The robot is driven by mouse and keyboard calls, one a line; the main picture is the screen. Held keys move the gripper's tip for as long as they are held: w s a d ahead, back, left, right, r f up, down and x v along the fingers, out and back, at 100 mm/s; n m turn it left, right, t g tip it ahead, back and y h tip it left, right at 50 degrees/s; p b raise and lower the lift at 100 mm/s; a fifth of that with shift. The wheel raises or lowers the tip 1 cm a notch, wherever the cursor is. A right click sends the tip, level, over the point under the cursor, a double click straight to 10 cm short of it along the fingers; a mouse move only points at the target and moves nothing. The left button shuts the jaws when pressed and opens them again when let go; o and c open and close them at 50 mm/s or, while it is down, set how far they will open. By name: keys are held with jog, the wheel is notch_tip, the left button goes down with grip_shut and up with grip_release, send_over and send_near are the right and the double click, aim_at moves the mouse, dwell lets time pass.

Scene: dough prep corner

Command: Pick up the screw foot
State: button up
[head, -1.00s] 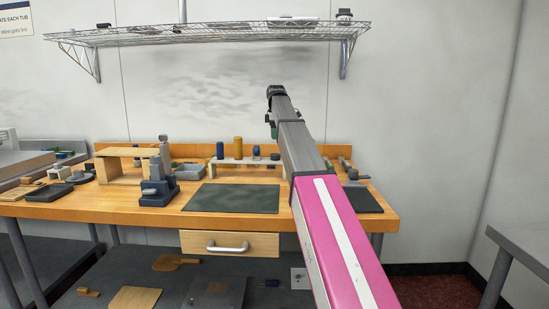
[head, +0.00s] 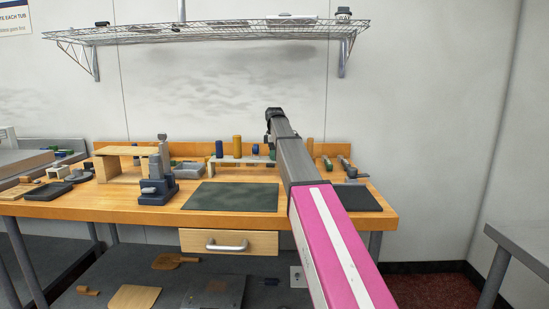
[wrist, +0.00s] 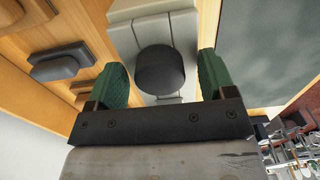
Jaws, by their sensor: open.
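My gripper (wrist: 162,75) is open, with one green finger on each side of a short dark cylinder (wrist: 160,68). This cylinder looks like the screw foot, though I cannot be sure. It stands on a pale, slotted stand (wrist: 125,40). I see no clear contact between the fingers and the cylinder. In the head view my gripper (head: 271,147) is over the right part of the low pale stand (head: 230,163) at the back of the wooden bench. My arm hides part of that area.
A dark mat (head: 232,197) lies bare in front. A dark block (wrist: 67,62) lies on wood in the wrist view.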

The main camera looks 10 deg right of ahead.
jog(key=c, duration=1.1)
jog(key=shift+r, duration=0.2)
jog(key=shift+r, duration=0.3)
jog(key=r, duration=0.3)
jog(key=shift+a+r, duration=0.25)
jog(key=shift+r, duration=0.1)
jog(key=s+a+r, duration=0.4)
jog(key=a+r, duration=0.2)
jog(key=a, duration=0.4)
jog(key=shift+s+r, duration=0.2)
jog(key=shift+s, duration=0.05)
jog(key=shift+a, duration=0.15)
jog(key=shift+o, duration=0.6)
jog(key=shift+c, duration=0.6)
jog(key=shift+r, duration=2)
